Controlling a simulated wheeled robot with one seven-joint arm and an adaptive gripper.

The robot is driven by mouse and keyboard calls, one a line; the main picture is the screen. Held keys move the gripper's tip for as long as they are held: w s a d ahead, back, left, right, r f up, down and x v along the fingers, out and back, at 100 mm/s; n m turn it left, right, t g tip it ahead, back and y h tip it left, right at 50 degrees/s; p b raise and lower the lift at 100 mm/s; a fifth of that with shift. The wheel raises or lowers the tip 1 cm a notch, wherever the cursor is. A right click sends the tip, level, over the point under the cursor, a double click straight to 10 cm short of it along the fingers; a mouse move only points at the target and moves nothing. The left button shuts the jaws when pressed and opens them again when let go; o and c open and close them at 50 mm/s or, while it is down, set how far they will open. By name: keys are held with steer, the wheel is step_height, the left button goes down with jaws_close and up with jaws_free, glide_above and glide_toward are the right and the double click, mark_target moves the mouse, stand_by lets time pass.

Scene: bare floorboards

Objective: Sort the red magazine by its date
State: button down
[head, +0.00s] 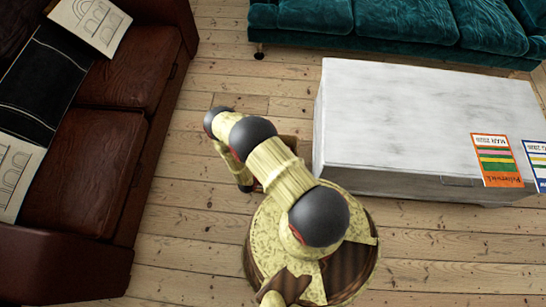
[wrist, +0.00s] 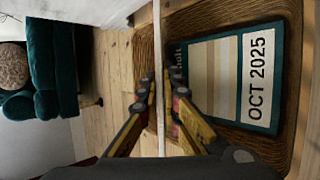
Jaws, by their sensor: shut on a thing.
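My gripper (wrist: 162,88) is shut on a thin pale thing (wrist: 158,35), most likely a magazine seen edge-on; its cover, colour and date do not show. It is held over the left part of a brown woven basket (wrist: 292,150). In that basket lies a teal-edged magazine (wrist: 231,80) reading "OCT 2025", to the right of my fingers. In the head view an orange-red magazine (head: 497,160) reading "MAR 2026" lies upside down to the view on the white table. My arm hides my gripper there.
The marble-topped table (head: 400,110) stands at right, with a blue-edged magazine (head: 537,160) cut off by the frame. A teal sofa (head: 390,22) is at the back and a brown leather sofa (head: 90,160) at left. Bare floorboards (head: 190,235) lie between.

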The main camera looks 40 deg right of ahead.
steer(key=c, duration=1.9)
jaws_free()
steer(key=shift+s+a+r+p, duration=0.7)
steer(key=shift+a+r+p, duration=0.15)
steer(key=shift+r+p, duration=0.2)
steer(key=shift+s+a+r+p, duration=0.8)
steer(key=shift+r+p, duration=0.1)
steer(key=shift+r, duration=0.1)
steer(key=shift+s+a+r+p, duration=0.65)
steer(key=shift+a+r+p, duration=0.2)
steer(key=shift+r+p, duration=0.2)
